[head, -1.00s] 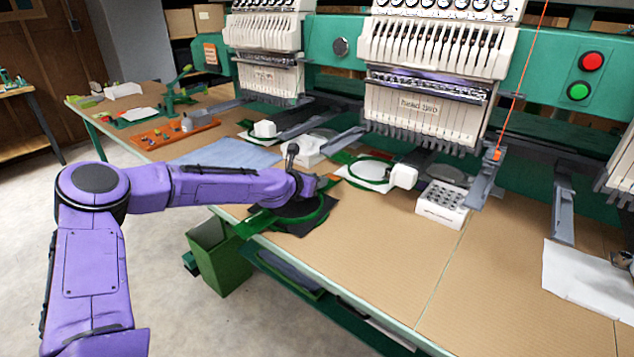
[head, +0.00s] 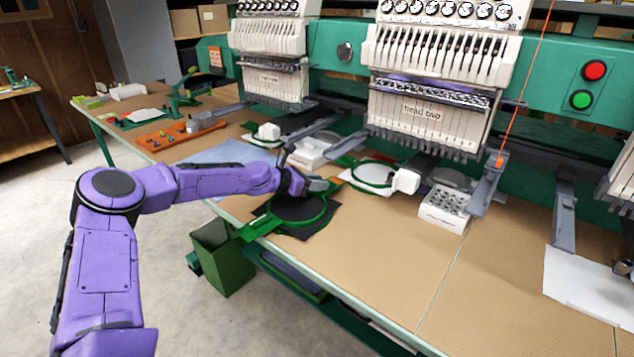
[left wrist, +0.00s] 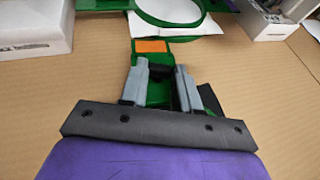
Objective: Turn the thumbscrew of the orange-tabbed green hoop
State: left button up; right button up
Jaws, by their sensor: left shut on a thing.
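A green hoop (head: 325,208) with dark cloth in it lies on the table near the front edge. My left gripper (head: 326,185) is at the hoop's far side. In the left wrist view, my left gripper (left wrist: 162,72) is shut on a small dark piece between its fingertips, which looks like the thumbscrew (left wrist: 160,71); the fingers partly hide it. An orange tab (left wrist: 152,46) lies just beyond the fingertips on a green strip. Most of this hoop is hidden there behind the gripper body. My right gripper is not in view.
A second green hoop with white cloth (head: 374,173) lies close behind. A white box with holes (head: 443,209) stands to its right, and another white box (head: 310,153) behind the gripper. Embroidery heads (head: 425,95) overhang the back. The tan tabletop (head: 375,260) is clear in front.

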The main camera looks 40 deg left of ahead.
pick_arm(q)
jog(key=shift+w+a+m+g+h, duration=0.1)
jog(key=shift+m+g+h, duration=0.2)
jog(key=shift+m+h, duration=0.2)
jog(key=shift+w+a+m+g+h, duration=0.1)
jog(key=shift+m+g+h, duration=0.2)
jog(key=shift+m+h, duration=0.15)
dwell(1.9)
jog(key=shift+s, duration=0.1)
jog(key=o, duration=1.1)
jog(key=shift+c, duration=0.2)
jog(key=p+v, duration=0.3)
jog(key=v, duration=0.7)
jog(key=shift+r, duration=0.2)
jog(key=shift+s+a+f, duration=0.1)
jog(key=shift+s+a, duration=0.05)
